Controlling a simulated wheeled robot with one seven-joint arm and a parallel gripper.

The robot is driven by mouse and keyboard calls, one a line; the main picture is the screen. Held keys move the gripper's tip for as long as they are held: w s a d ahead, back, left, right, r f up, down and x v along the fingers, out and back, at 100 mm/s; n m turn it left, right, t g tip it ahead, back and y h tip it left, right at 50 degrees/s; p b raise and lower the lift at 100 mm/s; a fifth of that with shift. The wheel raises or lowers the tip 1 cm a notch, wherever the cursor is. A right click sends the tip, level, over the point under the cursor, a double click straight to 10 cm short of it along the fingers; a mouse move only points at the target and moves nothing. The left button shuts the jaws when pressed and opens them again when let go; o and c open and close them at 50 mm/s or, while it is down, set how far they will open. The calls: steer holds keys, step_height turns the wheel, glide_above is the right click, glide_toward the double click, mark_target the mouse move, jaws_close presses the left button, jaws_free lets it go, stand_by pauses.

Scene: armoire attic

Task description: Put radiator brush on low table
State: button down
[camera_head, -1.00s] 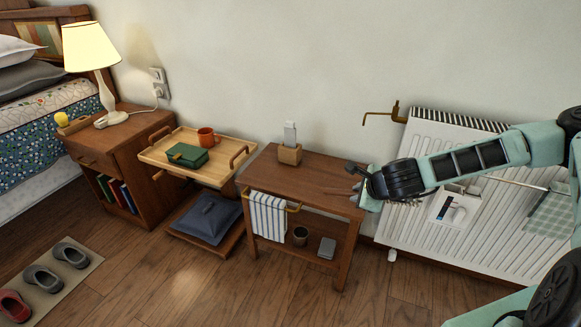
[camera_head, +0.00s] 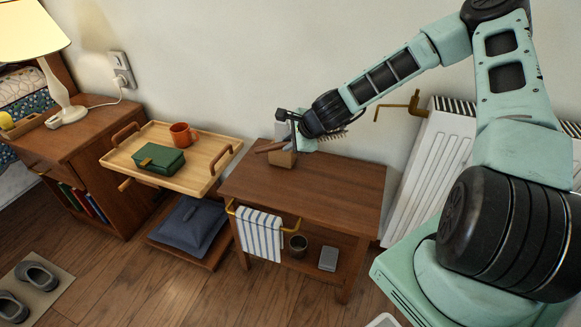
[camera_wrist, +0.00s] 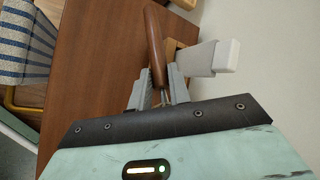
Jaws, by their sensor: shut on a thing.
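My gripper (camera_head: 293,130) is shut on the radiator brush, above the back of the low table (camera_head: 330,185). The brush's brown wooden handle (camera_head: 268,147) points left of the gripper in the head view, and dark bristles show to the right. In the wrist view the handle (camera_wrist: 154,45) stands out between my fingers (camera_wrist: 158,85), over the brown tabletop (camera_wrist: 95,70). The bristle end is hidden there. I cannot tell whether the brush touches the table or the holder.
A small wooden holder (camera_head: 283,158) with a grey-white upright item stands at the table's back, right by the gripper. A tray table (camera_head: 205,165) with a green box and orange mug is to the left. A striped towel (camera_head: 259,235) hangs in front. The tabletop's front and right are clear.

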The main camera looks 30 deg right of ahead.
steer(key=shift+f+b, duration=0.95)
steer(key=shift+f, duration=2.65)
steer(key=shift+f, duration=0.1)
steer(key=c, duration=1.6)
jaws_free()
